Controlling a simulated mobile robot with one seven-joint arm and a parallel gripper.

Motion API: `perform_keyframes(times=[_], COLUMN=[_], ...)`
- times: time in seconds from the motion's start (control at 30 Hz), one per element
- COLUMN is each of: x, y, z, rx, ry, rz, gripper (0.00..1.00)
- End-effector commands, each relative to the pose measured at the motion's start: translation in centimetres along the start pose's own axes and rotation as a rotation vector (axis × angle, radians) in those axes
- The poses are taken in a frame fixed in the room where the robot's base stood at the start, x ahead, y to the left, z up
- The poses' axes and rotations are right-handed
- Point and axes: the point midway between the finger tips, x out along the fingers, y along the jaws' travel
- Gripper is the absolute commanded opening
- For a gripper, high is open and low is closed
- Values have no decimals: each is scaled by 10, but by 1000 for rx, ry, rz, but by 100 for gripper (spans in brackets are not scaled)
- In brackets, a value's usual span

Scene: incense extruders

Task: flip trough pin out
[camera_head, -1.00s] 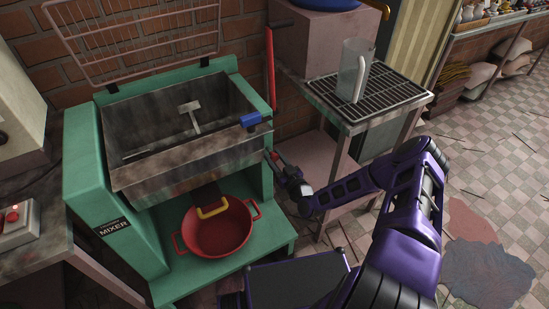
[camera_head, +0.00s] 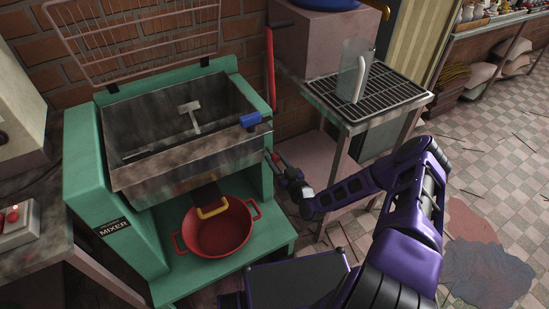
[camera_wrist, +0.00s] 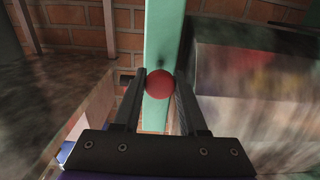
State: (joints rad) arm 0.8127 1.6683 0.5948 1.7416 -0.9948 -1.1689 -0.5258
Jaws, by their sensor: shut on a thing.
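The trough pin shows as a round red knob (camera_wrist: 160,84) in the wrist view, in front of the mixer's green side post. My gripper (camera_wrist: 160,88) has one finger on each side of the knob and is shut on it. In the head view my gripper (camera_head: 276,162) is at the right side of the green mixer (camera_head: 92,160), below the blue grip (camera_head: 250,119). The pin's shaft is mostly hidden.
A red pot (camera_head: 218,240) stands under the trough, below a yellow handle (camera_head: 212,211). A rack table (camera_head: 368,90) with a clear jug (camera_head: 352,70) stands right of the mixer, close to my arm. A red lever (camera_head: 270,70) rises behind the trough.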

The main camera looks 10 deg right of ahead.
Motion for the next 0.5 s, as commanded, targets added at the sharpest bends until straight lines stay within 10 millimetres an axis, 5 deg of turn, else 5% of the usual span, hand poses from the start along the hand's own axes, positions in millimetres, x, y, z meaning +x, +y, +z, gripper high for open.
perform_keyframes(times=[0.2,0.43,0.47,0.5], x=[-31,-32,-33,-33], y=[0,0,0,0], z=[0,0,1,1], rx=[0,1,1,1], ry=[-1,-2,-2,-2], rz=[-1,0,0,0], gripper=[0,0,44,51])
